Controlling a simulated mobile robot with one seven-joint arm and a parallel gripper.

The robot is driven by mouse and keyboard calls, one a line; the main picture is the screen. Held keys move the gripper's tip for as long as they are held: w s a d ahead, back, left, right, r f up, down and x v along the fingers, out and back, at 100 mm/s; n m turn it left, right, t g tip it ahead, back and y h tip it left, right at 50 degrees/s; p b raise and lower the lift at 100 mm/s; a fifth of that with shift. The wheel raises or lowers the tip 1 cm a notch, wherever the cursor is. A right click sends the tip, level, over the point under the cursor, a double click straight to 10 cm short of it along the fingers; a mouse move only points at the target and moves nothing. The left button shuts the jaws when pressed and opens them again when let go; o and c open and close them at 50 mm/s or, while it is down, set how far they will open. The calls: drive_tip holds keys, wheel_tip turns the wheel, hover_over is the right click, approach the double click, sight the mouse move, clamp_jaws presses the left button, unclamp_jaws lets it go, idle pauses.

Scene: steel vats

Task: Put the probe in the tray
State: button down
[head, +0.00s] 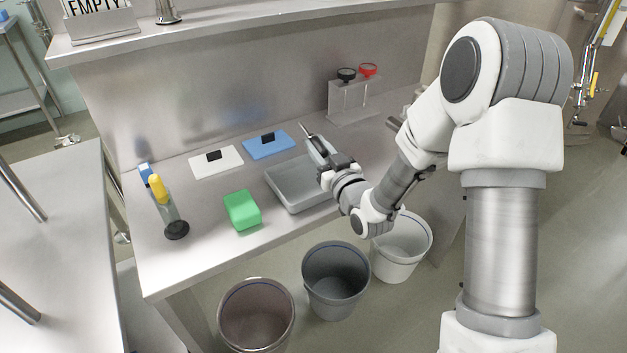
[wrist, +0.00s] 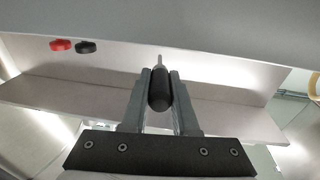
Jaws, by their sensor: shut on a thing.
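The probe has a dark rounded handle and a thin metal tip. In the wrist view its handle (wrist: 159,92) lies between the two fingers of my gripper (wrist: 159,78), tip pointing away. In the head view the gripper (head: 320,150) is shut on it, and the thin tip of the probe (head: 306,132) sticks out up and to the left. The grey tray (head: 296,208) sits on the steel bench. The gripper appears above the tray's back right part and hides its right side. The height above the tray is hard to tell.
A green block (head: 242,210) stands left of the tray. White (head: 216,162) and blue (head: 268,145) plates lie behind it. A yellow-topped bottle (head: 160,195) is farther left. A rack with black and red tops (head: 352,98) stands behind right. Several buckets (head: 336,280) stand below the front edge.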

drive_tip(key=shift+f, duration=0.35)
drive_tip(key=c, duration=0.6)
unclamp_jaws()
drive_tip(key=p+v, duration=1.1)
drive_tip(key=v, duration=0.6)
drive_tip(key=shift+s, duration=0.15)
drive_tip(key=shift+d, duration=0.15)
